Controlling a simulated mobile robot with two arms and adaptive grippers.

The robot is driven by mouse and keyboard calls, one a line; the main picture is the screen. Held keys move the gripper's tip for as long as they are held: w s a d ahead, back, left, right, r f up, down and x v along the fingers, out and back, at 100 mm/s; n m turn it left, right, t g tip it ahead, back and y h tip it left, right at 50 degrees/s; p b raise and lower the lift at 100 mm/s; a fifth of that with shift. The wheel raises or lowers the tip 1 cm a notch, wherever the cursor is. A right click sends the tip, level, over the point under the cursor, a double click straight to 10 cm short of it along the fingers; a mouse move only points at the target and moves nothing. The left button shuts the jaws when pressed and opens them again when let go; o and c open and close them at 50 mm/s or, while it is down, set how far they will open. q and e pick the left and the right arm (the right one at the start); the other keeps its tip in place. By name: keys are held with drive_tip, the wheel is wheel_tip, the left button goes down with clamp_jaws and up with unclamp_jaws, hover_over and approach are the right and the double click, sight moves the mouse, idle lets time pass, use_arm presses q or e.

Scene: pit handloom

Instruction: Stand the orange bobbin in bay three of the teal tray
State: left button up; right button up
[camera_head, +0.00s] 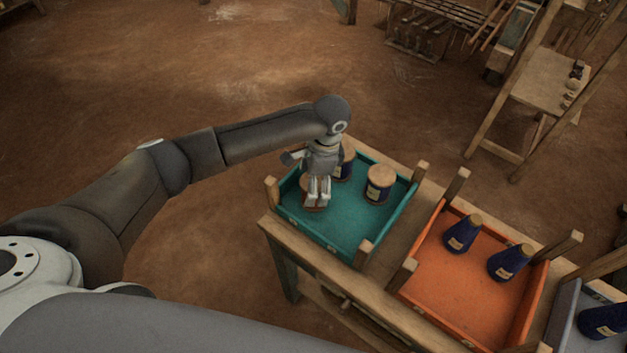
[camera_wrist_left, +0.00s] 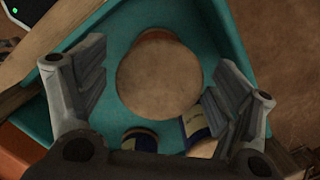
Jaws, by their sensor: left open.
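The teal tray (camera_head: 345,228) stands on a wooden bench; I see no dividers marking its bays. My left gripper (camera_head: 318,194) points down over its left part, fingers open. A bobbin with a round wooden top and an orange-brown edge (camera_wrist_left: 158,78) shows between and below the fingers in the left wrist view. In the head view only a little of this bobbin (camera_head: 309,203) shows under the fingers. I cannot tell whether the fingers touch it. Two blue-wrapped bobbins with wooden tops stand in the tray, one on the right (camera_head: 380,184) and one partly behind the gripper (camera_head: 347,163). My right gripper is not in view.
An orange tray (camera_head: 455,290) beside the teal one holds two dark blue cones (camera_head: 463,234). A grey tray (camera_head: 566,318) at the right edge holds another blue one. Wooden posts rise at the tray corners. The teal tray's front floor is clear.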

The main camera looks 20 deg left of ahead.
use_arm(q)
drive_tip(key=shift+r, duration=0.25)
wheel_tip(320, 180, up, 12)
drive_tip(key=d+b, duration=0.1)
drive_tip(key=b, duration=0.1)
drive_tip(key=shift+w+d+f, duration=0.15)
drive_tip(key=shift+w+d, duration=0.2)
